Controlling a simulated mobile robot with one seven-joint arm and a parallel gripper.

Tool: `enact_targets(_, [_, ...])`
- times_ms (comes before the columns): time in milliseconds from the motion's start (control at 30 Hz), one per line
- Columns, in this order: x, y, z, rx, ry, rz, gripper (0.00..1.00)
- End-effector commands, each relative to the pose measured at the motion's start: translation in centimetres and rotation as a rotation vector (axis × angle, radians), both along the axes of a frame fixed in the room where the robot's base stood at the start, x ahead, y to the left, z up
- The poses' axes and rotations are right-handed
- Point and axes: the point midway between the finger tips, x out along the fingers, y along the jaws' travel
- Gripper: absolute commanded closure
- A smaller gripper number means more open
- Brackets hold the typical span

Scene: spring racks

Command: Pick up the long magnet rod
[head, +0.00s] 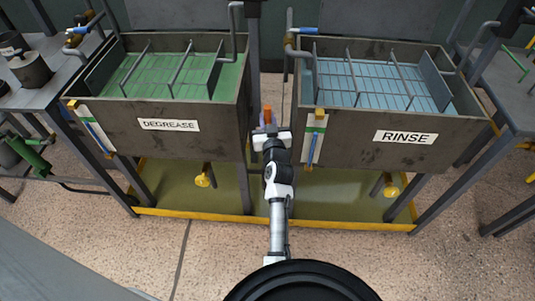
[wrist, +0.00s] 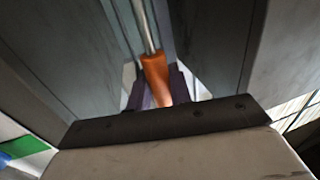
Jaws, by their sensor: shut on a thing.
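The long magnet rod has an orange handle (wrist: 155,70) and a thin metal shaft (wrist: 147,28) that runs up and away in the wrist view. My gripper (wrist: 160,92) is shut on the orange handle, with one dark purple finger on each side of it. In the head view my gripper (head: 268,129) is at the gap between the two tanks, and the orange handle (head: 267,112) shows just beyond it. The far end of the rod is not clear in either view.
The DEGREASE tank (head: 165,127) with green liquid stands left of my gripper, and the RINSE tank (head: 405,137) with blue liquid stands right. The gap between them is narrow, with a dark upright post. A yellow-edged tray (head: 330,225) lies below. Open floor (head: 400,265) is in front.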

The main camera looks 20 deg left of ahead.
Motion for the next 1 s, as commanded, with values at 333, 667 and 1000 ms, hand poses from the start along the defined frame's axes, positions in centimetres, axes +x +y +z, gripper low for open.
enact_targets(333, [0.0, 0.0, 0.9, 0.001, -0.005, 0.0, 1.0])
enact_targets(667, [0.0, 0.0, 6.0, 0.002, -0.008, -0.001, 1.0])
enact_targets(1000, [0.0, 0.0, 13.0, 0.004, -0.009, -0.001, 1.0])
